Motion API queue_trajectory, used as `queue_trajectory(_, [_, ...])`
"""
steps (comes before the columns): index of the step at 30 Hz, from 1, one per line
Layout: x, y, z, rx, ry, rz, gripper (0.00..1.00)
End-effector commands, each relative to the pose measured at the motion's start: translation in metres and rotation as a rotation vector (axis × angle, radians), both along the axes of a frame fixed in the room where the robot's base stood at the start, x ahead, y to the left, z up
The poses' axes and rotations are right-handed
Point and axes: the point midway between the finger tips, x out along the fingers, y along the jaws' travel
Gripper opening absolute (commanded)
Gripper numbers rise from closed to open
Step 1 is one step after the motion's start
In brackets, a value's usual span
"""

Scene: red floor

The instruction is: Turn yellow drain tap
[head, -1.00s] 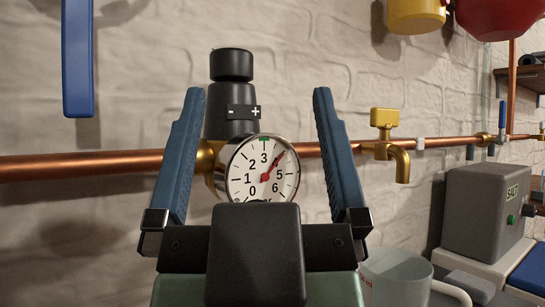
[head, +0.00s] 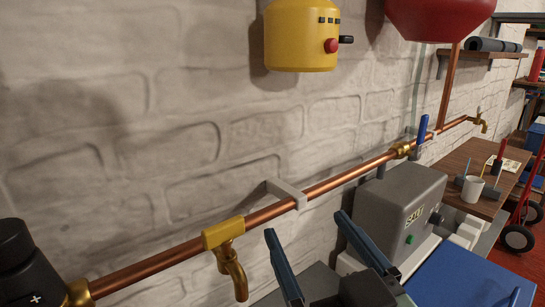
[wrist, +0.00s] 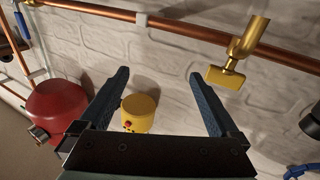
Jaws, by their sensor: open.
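A yellow brass tap (head: 233,265) hangs from the copper pipe at the lower middle of the head view, its spout curving down. Its flat block handle (head: 222,233) sits on top. In the wrist view, which is upside down, the tap (wrist: 247,42) is at the upper right, with the handle (wrist: 226,77) below it. My gripper (head: 305,223) is open, with two blue fingers apart and nothing between them. It is right of the tap in the head view and clear of it. In the wrist view my gripper (wrist: 159,73) points at bare wall, left of the handle.
The copper pipe (head: 340,183) runs along the white brick wall, held by a grey bracket (head: 290,193). A grey salt box (head: 398,210) stands right of my gripper. A yellow tank (head: 300,35) and red vessel (head: 437,18) hang above. A second tap (head: 480,122) is far right.

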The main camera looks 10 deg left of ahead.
Motion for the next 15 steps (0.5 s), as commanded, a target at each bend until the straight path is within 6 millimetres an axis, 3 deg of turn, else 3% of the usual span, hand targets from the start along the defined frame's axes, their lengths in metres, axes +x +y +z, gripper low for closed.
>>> queue_trajectory(9, [-0.053,0.019,0.002,0.002,0.101,0.308,0.97])
queue_trajectory(15, [-0.068,0.025,0.002,0.010,0.093,0.382,0.97])
